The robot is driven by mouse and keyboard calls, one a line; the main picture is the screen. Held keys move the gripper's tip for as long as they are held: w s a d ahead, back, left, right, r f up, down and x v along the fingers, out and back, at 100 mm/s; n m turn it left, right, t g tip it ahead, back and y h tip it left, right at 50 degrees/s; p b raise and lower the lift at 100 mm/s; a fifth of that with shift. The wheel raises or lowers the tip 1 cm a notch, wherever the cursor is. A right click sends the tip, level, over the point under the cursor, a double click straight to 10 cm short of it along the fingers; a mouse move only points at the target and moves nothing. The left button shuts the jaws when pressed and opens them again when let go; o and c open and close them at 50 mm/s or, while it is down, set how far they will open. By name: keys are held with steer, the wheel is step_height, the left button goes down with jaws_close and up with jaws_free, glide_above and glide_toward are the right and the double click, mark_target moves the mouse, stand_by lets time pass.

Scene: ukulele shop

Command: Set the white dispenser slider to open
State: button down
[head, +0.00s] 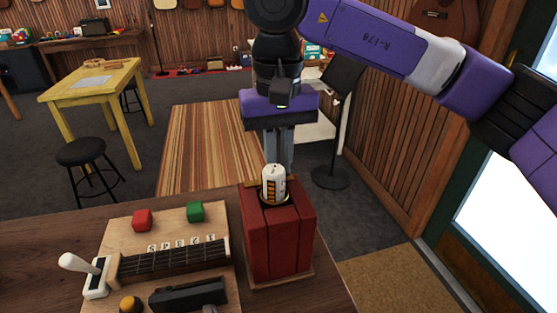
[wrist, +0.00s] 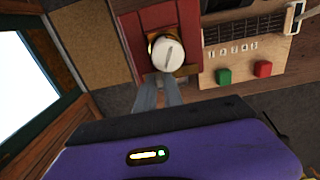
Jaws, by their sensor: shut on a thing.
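The white slider (head: 274,185) is a short upright cylinder with dark and yellow markings, standing in a brass ring on top of the red dispenser box (head: 277,240). In the wrist view its round white top (wrist: 168,54) shows a slot-like line. My gripper (head: 278,160) points down over the box from its far side, its grey fingers shut on the white slider. In the wrist view the fingers (wrist: 160,88) reach up to the slider's near edge. The fingertips are partly hidden behind the slider in the head view.
Left of the box, a wooden board (head: 120,225) carries a red block (head: 142,220), a green block (head: 195,211), a black fretted neck (head: 175,258) and a white-knobbed lever (head: 75,263). A yellow table (head: 95,80) and black stool (head: 85,155) stand farther back.

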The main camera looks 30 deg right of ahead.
mark_target(256, 182)
steer(key=shift+a, duration=0.1)
steer(key=shift+w+a+r, duration=0.1)
steer(key=shift+w+a, duration=0.1)
steer(key=shift+a, duration=0.75)
steer(key=shift+w+a, duration=0.2)
steer(key=shift+a, duration=0.7)
steer(key=c, duration=1.5)
jaws_free()
steer(key=shift+a, duration=0.1)
steer(key=shift+o, duration=0.2)
steer(key=shift+r, duration=0.35)
step_height(256, 182, up, 7)
steer(key=shift+b, duration=0.35)
